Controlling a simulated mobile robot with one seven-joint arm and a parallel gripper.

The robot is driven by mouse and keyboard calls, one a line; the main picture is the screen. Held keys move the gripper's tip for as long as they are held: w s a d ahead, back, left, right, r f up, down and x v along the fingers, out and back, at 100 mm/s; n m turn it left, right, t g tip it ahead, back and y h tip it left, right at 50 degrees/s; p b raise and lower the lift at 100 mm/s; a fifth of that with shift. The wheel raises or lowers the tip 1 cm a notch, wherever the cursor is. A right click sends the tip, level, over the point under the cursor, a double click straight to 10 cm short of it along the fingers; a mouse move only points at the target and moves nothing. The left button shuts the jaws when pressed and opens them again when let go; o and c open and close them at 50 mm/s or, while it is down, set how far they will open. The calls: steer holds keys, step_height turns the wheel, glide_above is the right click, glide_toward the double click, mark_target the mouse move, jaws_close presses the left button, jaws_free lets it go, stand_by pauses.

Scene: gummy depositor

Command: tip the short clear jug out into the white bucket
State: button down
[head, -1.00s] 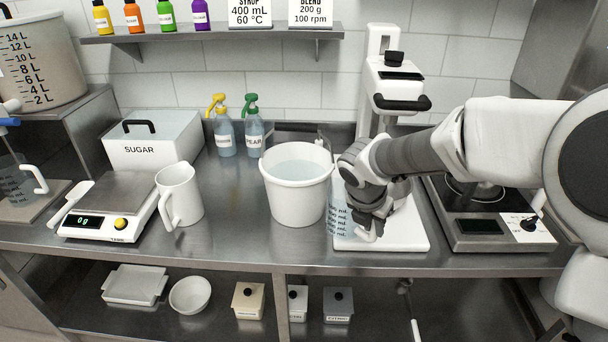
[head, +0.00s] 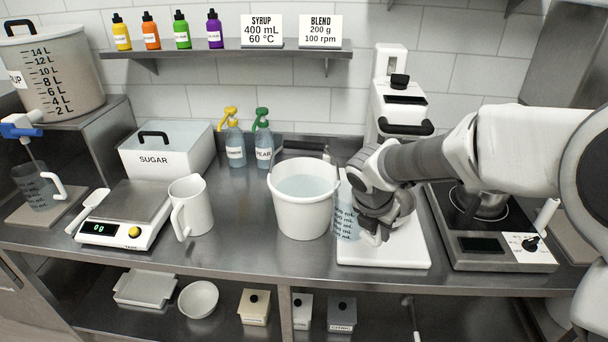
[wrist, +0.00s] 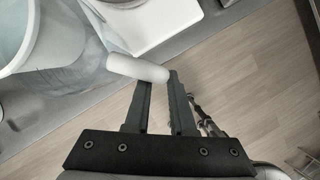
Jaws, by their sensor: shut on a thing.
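The short clear jug (head: 345,221) with dark volume marks is just right of the white bucket (head: 302,214), low by its side, in the head view. My gripper (head: 373,234) is shut on the jug's white handle, which shows between the fingers (wrist: 158,82) in the wrist view (wrist: 136,68). My gripper and wrist hide part of the jug, so its contents and exact tilt are hard to tell. The bucket holds pale bluish liquid and its rim shows at the wrist view's upper left (wrist: 50,48).
A white-based machine (head: 385,256) stands behind and under my gripper, with a hotplate (head: 480,246) to its right. Left of the bucket are a white pitcher (head: 191,208), a scale (head: 125,216) and spray bottles (head: 264,147). Another clear jug (head: 40,190) stands far left.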

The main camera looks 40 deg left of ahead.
steer(key=s+d, duration=0.5)
steer(key=d, duration=0.1)
stand_by(0.3)
steer(key=shift+d+f, duration=0.1)
stand_by(0.8)
